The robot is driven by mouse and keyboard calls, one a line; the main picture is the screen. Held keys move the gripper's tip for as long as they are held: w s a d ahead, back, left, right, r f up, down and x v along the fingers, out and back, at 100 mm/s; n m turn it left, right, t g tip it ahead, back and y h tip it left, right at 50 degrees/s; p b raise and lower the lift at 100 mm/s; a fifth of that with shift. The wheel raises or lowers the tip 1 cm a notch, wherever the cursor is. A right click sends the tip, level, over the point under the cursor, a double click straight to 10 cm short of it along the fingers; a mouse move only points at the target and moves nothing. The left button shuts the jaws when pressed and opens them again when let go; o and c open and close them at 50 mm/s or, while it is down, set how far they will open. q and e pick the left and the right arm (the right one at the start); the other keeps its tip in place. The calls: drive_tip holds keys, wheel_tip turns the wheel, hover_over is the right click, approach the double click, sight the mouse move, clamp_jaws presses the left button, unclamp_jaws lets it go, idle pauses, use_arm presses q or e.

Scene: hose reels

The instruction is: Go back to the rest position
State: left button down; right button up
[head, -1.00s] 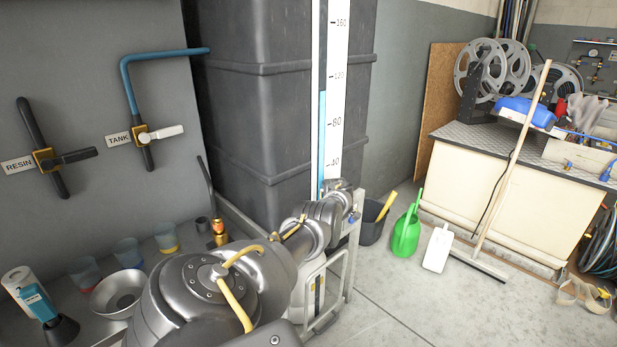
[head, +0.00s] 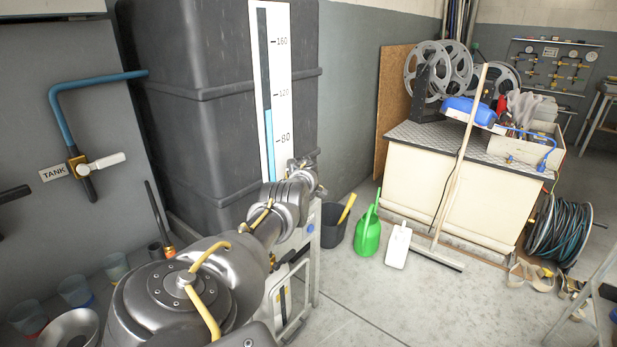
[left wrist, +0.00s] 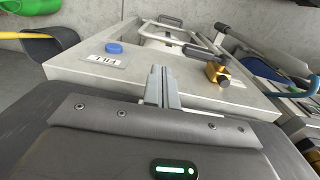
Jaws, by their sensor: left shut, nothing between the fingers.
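My left gripper (left wrist: 162,88) shows in the left wrist view with its two grey fingers together and nothing between them. Its fingertips lie over a light grey panel (left wrist: 85,72) that has a blue button (left wrist: 114,48), a small white label (left wrist: 104,61) and a brass valve (left wrist: 218,72). I cannot tell whether the fingers touch the panel. In the head view my left arm reaches forward beside the dark tank (head: 215,120); its fingers are hidden there. My right gripper is in neither view.
A workbench (head: 440,185) with film reels and a cable reel (head: 562,232) are at right.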

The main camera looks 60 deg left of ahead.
use_arm(q)
drive_tip(key=shift+w+a+r, duration=0.1)
drive_tip(key=shift+w+r, duration=0.15)
idle(0.3)
